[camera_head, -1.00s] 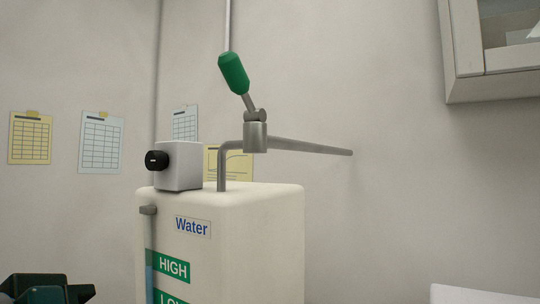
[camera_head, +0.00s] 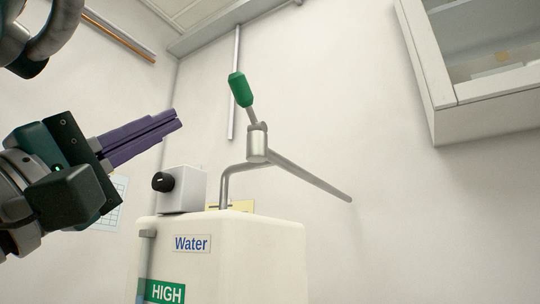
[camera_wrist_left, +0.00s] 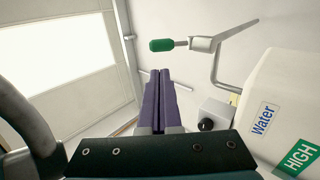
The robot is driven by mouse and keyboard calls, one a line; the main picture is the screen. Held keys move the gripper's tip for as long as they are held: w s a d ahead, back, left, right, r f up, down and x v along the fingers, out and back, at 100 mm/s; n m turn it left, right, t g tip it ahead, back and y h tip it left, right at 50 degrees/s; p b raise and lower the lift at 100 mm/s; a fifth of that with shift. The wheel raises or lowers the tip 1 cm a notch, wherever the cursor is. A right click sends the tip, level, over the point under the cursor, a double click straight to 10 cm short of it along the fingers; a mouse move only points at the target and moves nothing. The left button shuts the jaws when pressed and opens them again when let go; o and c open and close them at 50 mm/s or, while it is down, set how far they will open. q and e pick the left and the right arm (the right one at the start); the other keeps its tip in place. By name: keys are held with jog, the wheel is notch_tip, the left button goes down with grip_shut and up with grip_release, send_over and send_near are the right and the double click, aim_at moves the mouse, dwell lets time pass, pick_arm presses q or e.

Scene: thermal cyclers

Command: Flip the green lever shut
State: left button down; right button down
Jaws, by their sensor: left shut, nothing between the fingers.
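The green lever (camera_head: 241,90) stands up from a metal valve (camera_head: 257,143), its handle tilted slightly to the left. The valve sits on a bent pipe above the white water tank (camera_head: 258,252). My left gripper (camera_head: 178,118) is shut and empty, its purple fingers together. It is to the left of the lever, a little lower in the picture, and apart from it. In the left wrist view the green lever (camera_wrist_left: 161,45) lies beyond the purple fingertips (camera_wrist_left: 160,85). My right gripper is not in view.
A white box with a black knob (camera_head: 182,190) sits on the tank's left side. A thin pipe (camera_head: 310,180) runs from the valve to the right. A wall cabinet (camera_head: 430,80) hangs at upper right. The wall between lever and cabinet is clear.

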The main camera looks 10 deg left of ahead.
aim_at(236, 90)
pick_arm(q)
jog(key=p+x, duration=0.8)
jog(key=x, duration=0.4)
jog(key=shift+w+d+r, duration=0.1)
jog(key=shift+w+r, duration=0.1)
jog(key=shift+r, duration=0.15)
jog(key=shift+w+d+r+p, duration=0.2)
jog(key=shift+w+r+p, duration=0.1)
jog(key=shift+w+p, duration=0.25)
